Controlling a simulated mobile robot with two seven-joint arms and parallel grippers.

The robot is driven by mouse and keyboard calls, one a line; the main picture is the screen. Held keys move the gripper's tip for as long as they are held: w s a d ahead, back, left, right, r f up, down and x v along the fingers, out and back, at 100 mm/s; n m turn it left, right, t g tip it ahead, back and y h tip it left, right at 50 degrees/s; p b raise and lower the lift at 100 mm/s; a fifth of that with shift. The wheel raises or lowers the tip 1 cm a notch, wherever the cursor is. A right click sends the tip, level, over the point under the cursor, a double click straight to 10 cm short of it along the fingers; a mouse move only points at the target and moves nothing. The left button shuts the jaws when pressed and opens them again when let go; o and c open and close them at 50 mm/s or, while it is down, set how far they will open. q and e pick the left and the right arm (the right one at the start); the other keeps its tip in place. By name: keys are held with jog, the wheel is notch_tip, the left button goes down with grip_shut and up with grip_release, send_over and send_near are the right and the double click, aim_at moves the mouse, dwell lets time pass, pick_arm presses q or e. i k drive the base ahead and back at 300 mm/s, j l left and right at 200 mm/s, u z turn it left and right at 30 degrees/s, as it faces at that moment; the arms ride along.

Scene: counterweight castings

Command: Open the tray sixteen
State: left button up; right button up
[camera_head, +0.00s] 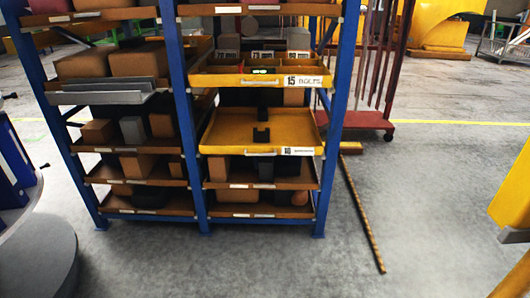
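A blue shelving rack holds yellow trays in its right bay. The upper yellow tray (230,80) has a label (303,81) reading "15 BOLTS". Below it is a wider yellow tray (225,134), with much of its floor showing. The label (297,151) on its front right is too small to read surely, so I cannot confirm it is sixteen. A small black U-shaped piece (261,136) shows in this lower tray. Neither of my grippers is in view.
The blue rack post (339,85) stands right of the trays. Brown boxes (135,64) fill the left bay. A striped rod (362,215) lies on the floor at right. A yellow panel (514,190) stands at the right edge. The floor before the rack is clear.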

aim_at(262, 127)
jog(key=i+j+z, duration=0.2)
jog(key=i+z, duration=0.15)
jog(key=i, duration=0.25)
jog(key=i+j+z, duration=0.35)
jog(key=i, duration=0.25)
jog(key=i+j+z, duration=0.35)
jog(key=i+j, duration=0.2)
